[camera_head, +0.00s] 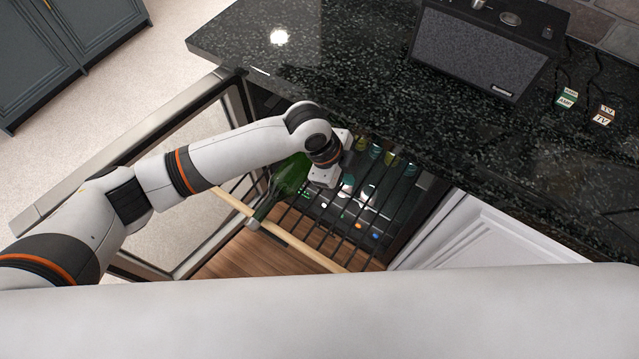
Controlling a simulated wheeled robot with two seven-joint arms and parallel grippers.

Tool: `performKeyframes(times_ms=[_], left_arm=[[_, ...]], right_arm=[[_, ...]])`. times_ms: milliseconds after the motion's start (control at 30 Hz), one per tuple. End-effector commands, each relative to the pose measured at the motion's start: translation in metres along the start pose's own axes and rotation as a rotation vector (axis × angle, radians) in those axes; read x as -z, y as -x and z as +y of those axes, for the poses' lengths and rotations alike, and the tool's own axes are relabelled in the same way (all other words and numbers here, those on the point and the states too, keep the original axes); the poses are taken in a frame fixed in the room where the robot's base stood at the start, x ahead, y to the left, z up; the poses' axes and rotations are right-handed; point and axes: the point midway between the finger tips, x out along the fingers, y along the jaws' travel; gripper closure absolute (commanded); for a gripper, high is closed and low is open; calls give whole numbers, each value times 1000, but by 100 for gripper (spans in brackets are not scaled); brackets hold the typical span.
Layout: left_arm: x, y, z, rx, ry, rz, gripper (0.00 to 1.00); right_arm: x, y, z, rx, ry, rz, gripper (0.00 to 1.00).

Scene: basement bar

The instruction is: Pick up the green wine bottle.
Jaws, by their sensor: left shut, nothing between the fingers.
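The green wine bottle (288,180) lies on a rack in an open cooler below the counter. Its neck points to the lower left, over the wooden front strip of the rack. My left gripper (326,174) is just right of the bottle's body, shut and empty. I cannot tell whether it touches the bottle. My left wrist and forearm cover the bottle's far end. My right gripper is not in view.
A black speckled counter (330,60) overhangs the cooler, with a speaker (478,48) on it. The cooler's framed glass door (130,165) stands open at left. Dark rack bars (330,236) run behind the wooden strip (300,248). More bottles (375,152) lie deeper inside. A white cabinet panel (480,235) is at right.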

Motion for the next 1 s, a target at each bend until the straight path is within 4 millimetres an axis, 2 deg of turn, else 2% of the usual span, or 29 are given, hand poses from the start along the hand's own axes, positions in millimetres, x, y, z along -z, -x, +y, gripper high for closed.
performKeyframes(times_ms=[33, 200, 333, 467, 667, 933, 1000], left_arm=[[10, 1, 4, 42, -87, 76, 100], [34, 19, 4, 180, -266, 256, 100], [44, 28, 5, 230, -317, 320, 100], [49, 26, 3, 246, -328, 335, 100], [59, -2, -2, 246, -325, 333, 100], [80, -56, -12, 244, -325, 333, 100], [87, -60, -11, 240, -323, 335, 100]], right_arm=[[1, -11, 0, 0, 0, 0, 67], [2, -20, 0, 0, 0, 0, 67], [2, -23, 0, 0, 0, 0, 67], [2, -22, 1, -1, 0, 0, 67], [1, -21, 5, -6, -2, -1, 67], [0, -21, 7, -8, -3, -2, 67], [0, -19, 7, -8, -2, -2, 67]])
